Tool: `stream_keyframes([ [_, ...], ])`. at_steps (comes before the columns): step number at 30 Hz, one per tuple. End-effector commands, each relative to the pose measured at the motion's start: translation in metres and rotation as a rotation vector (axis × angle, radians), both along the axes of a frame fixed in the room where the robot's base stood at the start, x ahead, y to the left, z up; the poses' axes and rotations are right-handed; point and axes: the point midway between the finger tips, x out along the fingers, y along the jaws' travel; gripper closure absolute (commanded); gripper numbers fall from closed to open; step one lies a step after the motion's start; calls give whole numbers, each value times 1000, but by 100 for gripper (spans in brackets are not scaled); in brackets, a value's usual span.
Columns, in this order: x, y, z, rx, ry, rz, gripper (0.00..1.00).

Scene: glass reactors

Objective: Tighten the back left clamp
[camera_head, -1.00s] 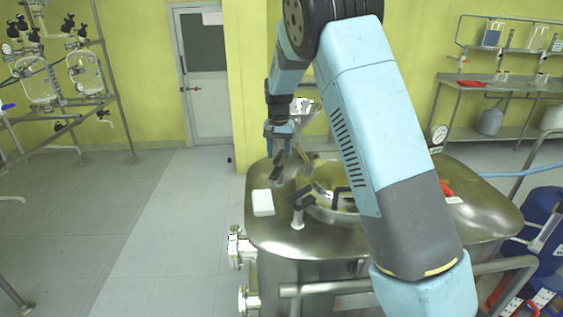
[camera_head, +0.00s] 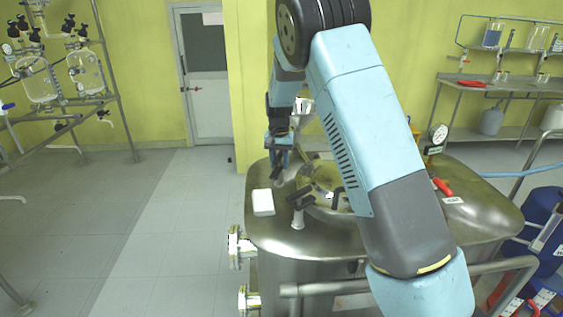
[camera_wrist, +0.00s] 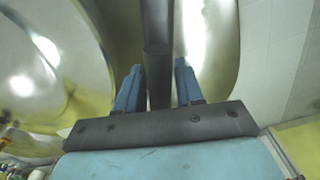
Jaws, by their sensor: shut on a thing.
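The round lid (camera_head: 322,180) sits on top of the steel reactor vessel (camera_head: 290,236). The back left clamp (camera_head: 277,173) is at the lid's left rear edge, its black handle partly hidden by my gripper. My gripper (camera_head: 279,160) points down over this clamp. In the wrist view, my two blue fingers (camera_wrist: 158,85) are on either side of the dark handle bar (camera_wrist: 157,45) and shut on it. The lid's curved, shiny side shows left of the bar. The front left clamp (camera_head: 300,198), with a black handle, stands nearer the camera.
A white block (camera_head: 262,202) lies on the vessel's left edge. A pressure gauge (camera_head: 438,134) and a red handle (camera_head: 443,187) are at the right. Floor left of the vessel is clear.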

Motion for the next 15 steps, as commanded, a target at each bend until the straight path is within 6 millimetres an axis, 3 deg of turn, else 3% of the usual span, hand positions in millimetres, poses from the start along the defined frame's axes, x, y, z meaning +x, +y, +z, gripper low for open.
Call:
stream_keyframes([
  [7, 0, 0, 0, 0, 0, 1, 100],
  [14, 0, 0, 0, 1, 0, 1, 100],
  [15, 0, -9, 0, 0, 1, 0, 100],
])
